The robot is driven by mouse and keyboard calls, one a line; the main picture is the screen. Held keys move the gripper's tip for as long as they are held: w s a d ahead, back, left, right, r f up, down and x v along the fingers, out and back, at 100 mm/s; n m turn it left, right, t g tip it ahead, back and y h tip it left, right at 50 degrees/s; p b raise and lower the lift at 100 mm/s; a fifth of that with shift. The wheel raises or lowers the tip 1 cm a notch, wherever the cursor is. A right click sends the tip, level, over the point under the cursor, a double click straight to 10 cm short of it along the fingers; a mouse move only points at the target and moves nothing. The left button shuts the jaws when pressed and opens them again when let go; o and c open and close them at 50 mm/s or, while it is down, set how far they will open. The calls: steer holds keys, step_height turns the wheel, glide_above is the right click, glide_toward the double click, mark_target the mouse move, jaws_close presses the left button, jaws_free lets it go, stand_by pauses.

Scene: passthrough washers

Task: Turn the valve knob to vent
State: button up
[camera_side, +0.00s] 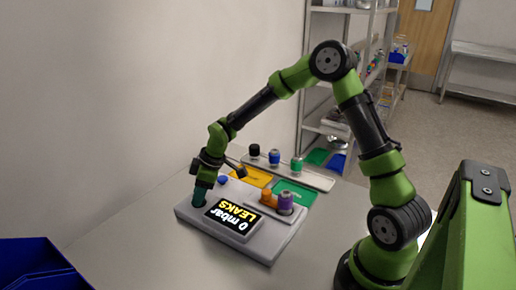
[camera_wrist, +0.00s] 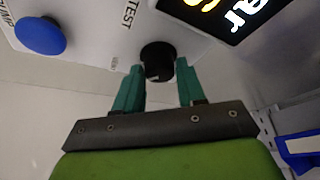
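The valve knob (camera_wrist: 158,62) is a dark, round knob on the light grey panel in the wrist view, beside the printed word VENT and near TEST. My gripper (camera_wrist: 160,71) has its two teal fingers on either side of the knob, with the tips close to its sides. Whether both fingers press on it is unclear. In the side view my gripper (camera_side: 199,197) points down at the left end of the panel box (camera_side: 263,247) and hides the knob. The display (camera_side: 232,217) reads 0 mbar LEAKS.
A blue button (camera_wrist: 40,36) labelled PUMP is on the panel, also in the side view (camera_side: 223,180).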

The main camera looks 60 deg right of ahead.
steer(key=o, duration=0.3)
steer(key=shift+o, duration=0.2)
steer(key=v, duration=1.7)
